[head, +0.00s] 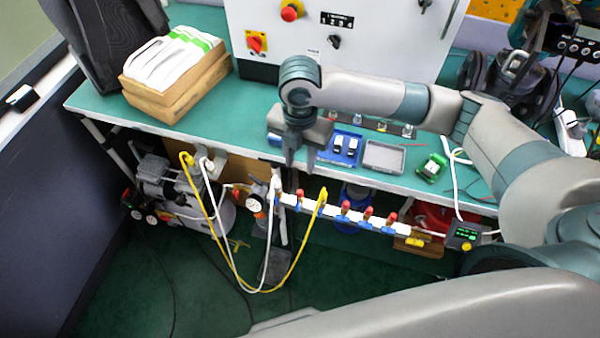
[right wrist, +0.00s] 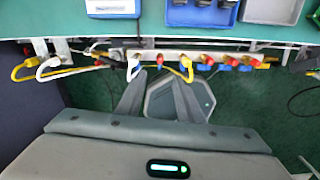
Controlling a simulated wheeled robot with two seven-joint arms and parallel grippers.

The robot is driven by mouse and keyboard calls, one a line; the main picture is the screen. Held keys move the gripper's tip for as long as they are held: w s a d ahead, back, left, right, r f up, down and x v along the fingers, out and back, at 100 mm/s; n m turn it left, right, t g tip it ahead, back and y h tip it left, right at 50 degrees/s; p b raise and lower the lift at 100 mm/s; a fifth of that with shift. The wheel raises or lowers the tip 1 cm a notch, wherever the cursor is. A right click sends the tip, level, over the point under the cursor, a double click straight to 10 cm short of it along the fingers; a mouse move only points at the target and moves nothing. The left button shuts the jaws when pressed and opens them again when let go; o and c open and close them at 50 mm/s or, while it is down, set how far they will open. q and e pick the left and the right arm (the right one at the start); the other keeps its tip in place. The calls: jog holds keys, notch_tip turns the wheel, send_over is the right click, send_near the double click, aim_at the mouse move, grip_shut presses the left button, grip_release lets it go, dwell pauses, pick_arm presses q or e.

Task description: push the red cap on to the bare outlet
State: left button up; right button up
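A white manifold bar (head: 333,209) runs along under the bench's front edge, with several red pieces on top and blue fittings below. One red piece (head: 299,193) stands near its left end, between the white hose and the yellow hose; it also shows in the right wrist view (right wrist: 160,60). More red pieces (head: 368,212) stand to the right of the yellow hose. I cannot tell which is the task's cap or which outlet is bare. My right gripper (head: 300,160) points down, open and seemingly empty, above the manifold's left part; its fingers (right wrist: 158,85) are apart. My left gripper is out of view.
The green bench (head: 200,120) holds a blue tray (head: 340,148), a grey tray (head: 384,157) and a stack of boxes (head: 175,85). A yellow hose (head: 300,245) loops below the manifold. A compressor (head: 165,185) stands at left. A small display unit (head: 463,235) sits right of the manifold.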

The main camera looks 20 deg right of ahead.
jog(key=shift+r, duration=2.15)
